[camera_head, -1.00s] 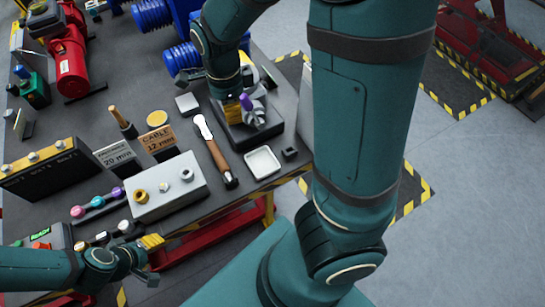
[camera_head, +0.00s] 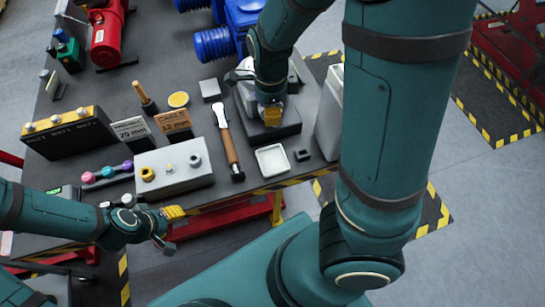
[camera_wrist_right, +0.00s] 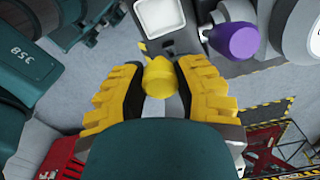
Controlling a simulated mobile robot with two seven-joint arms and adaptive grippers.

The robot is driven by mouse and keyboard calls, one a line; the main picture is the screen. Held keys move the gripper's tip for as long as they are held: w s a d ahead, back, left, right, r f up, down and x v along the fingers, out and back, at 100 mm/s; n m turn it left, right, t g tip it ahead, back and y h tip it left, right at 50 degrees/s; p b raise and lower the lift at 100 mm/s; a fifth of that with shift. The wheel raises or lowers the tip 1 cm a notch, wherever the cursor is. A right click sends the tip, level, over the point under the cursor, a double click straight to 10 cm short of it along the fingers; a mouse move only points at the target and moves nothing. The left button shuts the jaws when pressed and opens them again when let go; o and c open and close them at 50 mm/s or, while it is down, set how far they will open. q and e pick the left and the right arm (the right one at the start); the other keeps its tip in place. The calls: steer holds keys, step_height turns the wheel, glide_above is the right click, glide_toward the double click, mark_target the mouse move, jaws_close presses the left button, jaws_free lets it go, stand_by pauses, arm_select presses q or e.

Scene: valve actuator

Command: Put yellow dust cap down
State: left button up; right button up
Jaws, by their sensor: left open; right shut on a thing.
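The yellow dust cap (camera_wrist_right: 158,77) sits between the yellow fingertips of my right gripper (camera_wrist_right: 157,84) in the right wrist view. The right gripper is shut on it. In the head view my right gripper (camera_head: 272,115) is over the black block near the table's right end, and the cap cannot be made out there. A small white tray (camera_head: 272,160) lies in front of that gripper; it also shows in the right wrist view (camera_wrist_right: 163,17), just beyond the cap. My left gripper (camera_head: 172,214) is open and empty at the table's front edge.
A purple-capped part (camera_wrist_right: 235,40) stands right of the cap in the wrist view. In the head view, a wooden-handled tool (camera_head: 229,145) lies left of the tray and a small dark block (camera_head: 303,155) right of it. A grey holder (camera_head: 174,170) stands further left.

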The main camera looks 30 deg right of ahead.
steer(key=b, duration=0.7)
glide_above(272, 162)
step_height(272, 162, down, 18)
steer(key=shift+r, duration=0.1)
steer(key=shift+f+b, duration=0.7)
steer(key=shift+f, duration=1.6)
steer(key=o, duration=0.8)
steer(key=shift+f, duration=0.15)
